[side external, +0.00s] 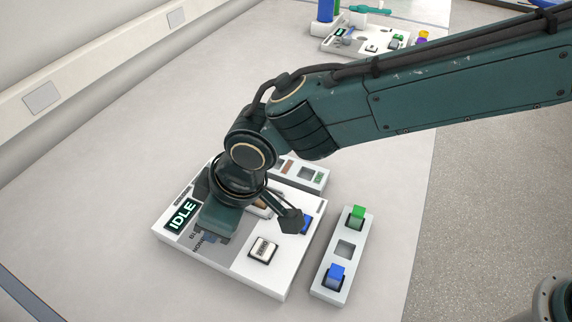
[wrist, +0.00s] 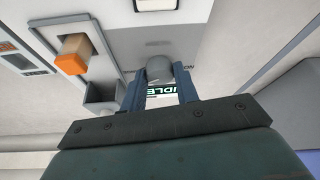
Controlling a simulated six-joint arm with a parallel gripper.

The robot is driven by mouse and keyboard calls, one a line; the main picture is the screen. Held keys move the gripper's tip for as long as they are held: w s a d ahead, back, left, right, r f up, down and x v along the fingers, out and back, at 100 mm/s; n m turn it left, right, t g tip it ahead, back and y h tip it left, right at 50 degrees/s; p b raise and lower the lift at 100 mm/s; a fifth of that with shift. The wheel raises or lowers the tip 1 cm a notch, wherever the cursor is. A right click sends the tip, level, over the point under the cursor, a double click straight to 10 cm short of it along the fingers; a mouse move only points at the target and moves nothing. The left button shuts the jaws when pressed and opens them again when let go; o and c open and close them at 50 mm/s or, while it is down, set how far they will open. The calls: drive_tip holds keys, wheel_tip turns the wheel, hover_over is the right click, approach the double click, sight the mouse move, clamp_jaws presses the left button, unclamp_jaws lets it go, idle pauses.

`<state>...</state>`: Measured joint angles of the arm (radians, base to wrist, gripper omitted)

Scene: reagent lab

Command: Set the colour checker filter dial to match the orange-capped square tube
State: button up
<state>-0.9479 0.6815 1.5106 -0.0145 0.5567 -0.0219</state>
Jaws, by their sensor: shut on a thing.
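The colour checker (side external: 270,280) is a white box with a lit display (side external: 182,214) reading IDLE. My gripper (side external: 210,238) points down at its front left, over printed labels that it partly covers. In the wrist view my gripper (wrist: 160,80) has its blue fingers shut on the grey filter dial (wrist: 158,67). My gripper hides the dial in the side view, and its setting cannot be read. The orange-capped square tube (wrist: 72,62) lies at upper left in the wrist view, in a recess of the checker. My wrist mostly covers that area in the side view.
A white rack (side external: 323,290) with green-capped (side external: 356,215) and blue-capped (side external: 336,273) tubes stands right of the checker. Another rack (side external: 318,181) is behind it. A square button (side external: 262,248) is on the checker. More equipment stands at the far back. The bench at left is clear.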

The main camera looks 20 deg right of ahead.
idle(0.4)
drive_tip(key=o, duration=1)
drive_tip(key=v, duration=1.4)
drive_tip(key=shift+a, duration=0.1)
